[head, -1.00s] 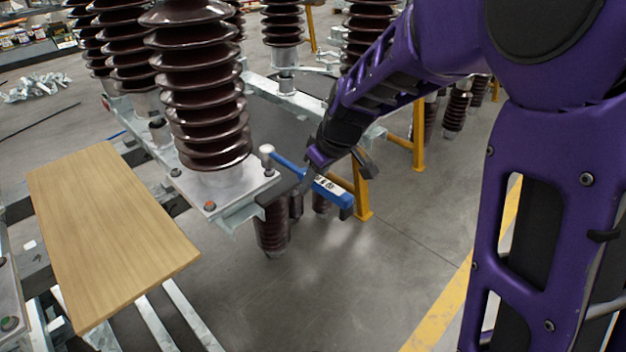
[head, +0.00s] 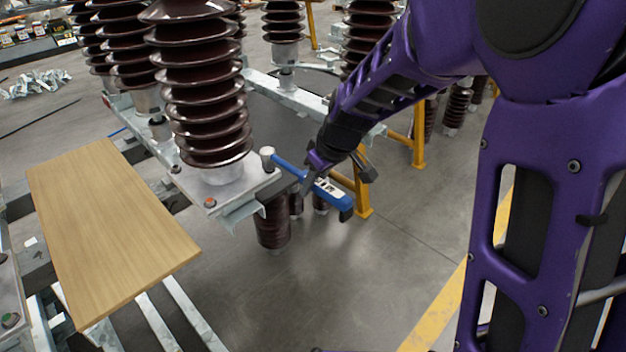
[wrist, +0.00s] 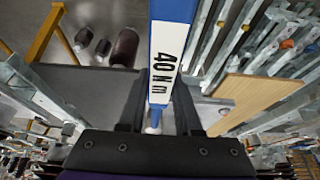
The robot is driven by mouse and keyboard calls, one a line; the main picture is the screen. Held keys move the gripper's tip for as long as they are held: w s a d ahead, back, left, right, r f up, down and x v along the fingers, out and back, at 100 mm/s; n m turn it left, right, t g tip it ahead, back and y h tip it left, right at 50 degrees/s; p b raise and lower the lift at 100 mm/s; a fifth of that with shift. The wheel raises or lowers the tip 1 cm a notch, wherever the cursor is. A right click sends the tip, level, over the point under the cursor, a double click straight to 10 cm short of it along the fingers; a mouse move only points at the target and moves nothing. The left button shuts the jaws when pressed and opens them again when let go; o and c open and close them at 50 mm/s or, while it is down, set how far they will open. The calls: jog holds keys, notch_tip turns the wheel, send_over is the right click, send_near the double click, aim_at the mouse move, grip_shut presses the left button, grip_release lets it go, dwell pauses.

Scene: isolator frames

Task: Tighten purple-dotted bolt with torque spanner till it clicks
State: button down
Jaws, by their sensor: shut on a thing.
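The torque spanner (head: 329,190) is blue with a silver head and a white label, which reads 40 Nm in the wrist view (wrist: 166,62). My gripper (head: 311,181) is shut on its handle; the dark fingers show either side of it in the wrist view (wrist: 158,108). The spanner's silver head (head: 267,154) is at the right corner of the metal plate (head: 228,190) under the large brown insulator. I cannot tell whether it is seated on a bolt. No purple dot is visible; the spot under the head is hidden.
An orange-marked bolt (head: 210,203) is at the plate's front corner. A wooden board (head: 110,235) lies at the left over metal rails. A large brown insulator (head: 203,95) rises from the plate. A yellow stand (head: 362,190) is behind the spanner. Floor at front centre is clear.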

jog(key=shift+f, duration=0.3)
jog(key=shift+a, duration=0.1)
dwell(0.3)
jog(key=s+a+m+t+h+p, duration=0.1)
jog(key=s+a+m+h+p, duration=0.3)
jog(key=a+m+p, duration=0.7)
jog(key=a+m, duration=0.1)
jog(key=a, duration=0.2)
jog(key=shift+s, duration=0.3)
dwell(0.6)
jog(key=shift+t, duration=0.3)
